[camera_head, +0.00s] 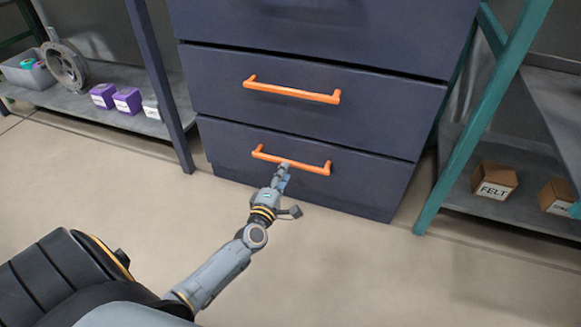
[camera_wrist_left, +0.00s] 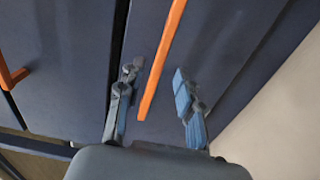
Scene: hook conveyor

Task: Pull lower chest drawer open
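The dark blue chest's lower drawer (camera_head: 230,160) is at the bottom of the chest in the head view, and its front looks about flush with the drawer above. Its orange bar handle (camera_head: 312,167) runs across the front. My left gripper (camera_head: 283,170) is at the middle of this handle. In the left wrist view the handle (camera_wrist_left: 164,58) passes between the two spread fingers of my left gripper (camera_wrist_left: 155,75), with visible space on both sides. Whether a fingertip touches the drawer front cannot be told. My right gripper is in neither view.
The middle drawer's orange handle (camera_head: 290,92) is above. A teal shelf post (camera_head: 480,125) stands right of the chest and a dark post (camera_head: 160,85) stands left. Shelves hold brown boxes (camera_head: 494,181) and purple boxes (camera_head: 126,100). The floor (camera_head: 340,260) before the chest is clear.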

